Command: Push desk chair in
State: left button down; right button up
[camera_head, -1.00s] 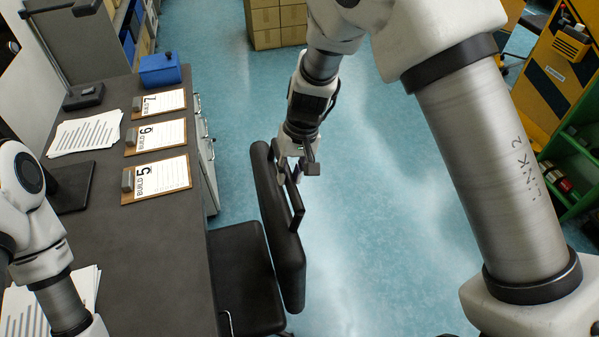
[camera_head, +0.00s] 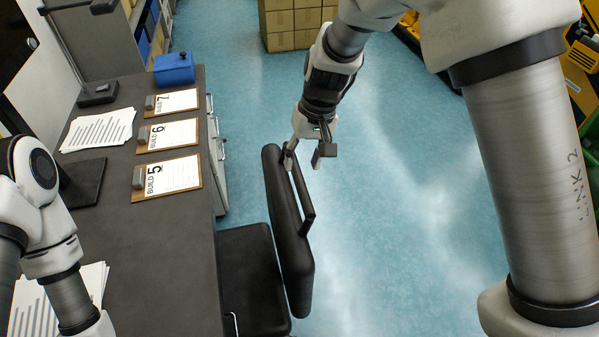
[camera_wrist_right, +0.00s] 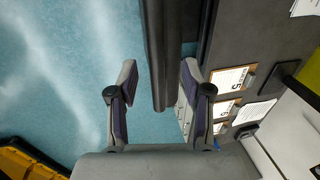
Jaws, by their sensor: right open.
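The black desk chair (camera_head: 290,235) stands at the right side of the grey desk (camera_head: 170,265), its seat (camera_head: 252,280) beside the desk edge and its backrest facing away. A dark bar runs along the backrest's outer side. My right gripper (camera_head: 307,157) is open at the far end of the backrest, with one finger close to its top. In the right wrist view the backrest (camera_wrist_right: 163,50) reaches in between the two spread fingers (camera_wrist_right: 158,85); I cannot tell whether they touch it. My left arm shows at the left, but its gripper is out of view.
Clipboards (camera_head: 167,177), paper stacks (camera_head: 98,130) and a blue box (camera_head: 174,69) lie on the desk. Cardboard boxes (camera_head: 292,25) stand at the back. Yellow equipment (camera_head: 582,55) is at the right. The blue floor (camera_head: 400,220) right of the chair is clear.

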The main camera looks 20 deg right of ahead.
notch_tip(320, 180, up, 6)
jog(key=d, duration=0.1)
jog(key=shift+r, duration=0.15)
dwell(0.5)
